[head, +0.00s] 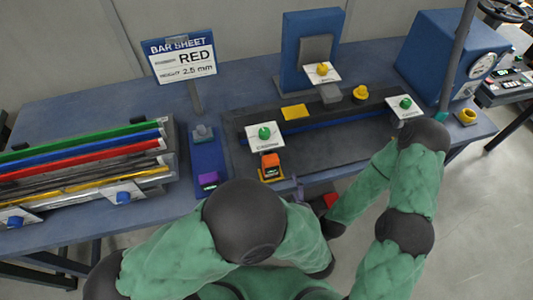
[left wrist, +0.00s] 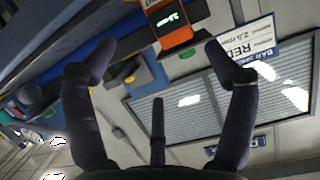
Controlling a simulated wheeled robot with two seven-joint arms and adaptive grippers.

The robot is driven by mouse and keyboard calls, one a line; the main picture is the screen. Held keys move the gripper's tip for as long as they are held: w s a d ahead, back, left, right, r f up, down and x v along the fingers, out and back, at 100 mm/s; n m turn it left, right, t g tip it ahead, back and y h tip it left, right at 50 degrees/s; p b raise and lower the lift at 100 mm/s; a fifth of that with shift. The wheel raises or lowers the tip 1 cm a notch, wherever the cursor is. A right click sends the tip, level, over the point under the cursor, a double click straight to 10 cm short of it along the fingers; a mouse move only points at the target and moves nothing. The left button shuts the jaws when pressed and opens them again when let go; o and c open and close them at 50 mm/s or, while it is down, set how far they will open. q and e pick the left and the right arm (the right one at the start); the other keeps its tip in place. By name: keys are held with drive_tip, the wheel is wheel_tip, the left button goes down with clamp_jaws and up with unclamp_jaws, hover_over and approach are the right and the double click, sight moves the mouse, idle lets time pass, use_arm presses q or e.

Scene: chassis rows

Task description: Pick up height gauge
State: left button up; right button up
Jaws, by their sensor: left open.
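The height gauge looks to be the small orange device (head: 270,167) with a green-lit display, standing on a yellow base at the front edge of the bench in the head view. In the left wrist view the orange device (left wrist: 172,27) shows at the top, beyond the fingertips. My left gripper (left wrist: 157,58) is open, with its dark fingers spread and nothing between them. The device is apart from the fingers. In the head view my arm hides most of the left gripper; a dark finger (head: 298,189) shows just right of the device. I cannot make out my right gripper.
A rack of coloured bars (head: 90,160) fills the bench's left side. A sign (head: 181,58) reads RED, 2.5 mm. Green-knobbed cards (head: 264,134) and a dark rail (head: 330,112) lie behind. A blue machine (head: 440,55) stands right.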

sight(275, 167)
use_arm(q)
drive_tip(key=b+x, duration=0.1)
drive_tip(key=x, duration=0.4)
drive_tip(key=shift+w+a+f+b, duration=0.1)
drive_tip(key=shift+w+a+b, duration=0.05)
drive_tip(key=shift+w+b, duration=0.25)
drive_tip(key=b+x, duration=0.2)
drive_tip(key=x, duration=0.2)
drive_tip(key=shift+s+a+f, duration=0.15)
drive_tip(key=shift+s, duration=0.05)
drive_tip(key=shift+w+a, duration=0.15)
drive_tip(key=shift+w, duration=0.35)
drive_tip(key=c, duration=1.3)
drive_tip(key=shift+o, duration=0.2)
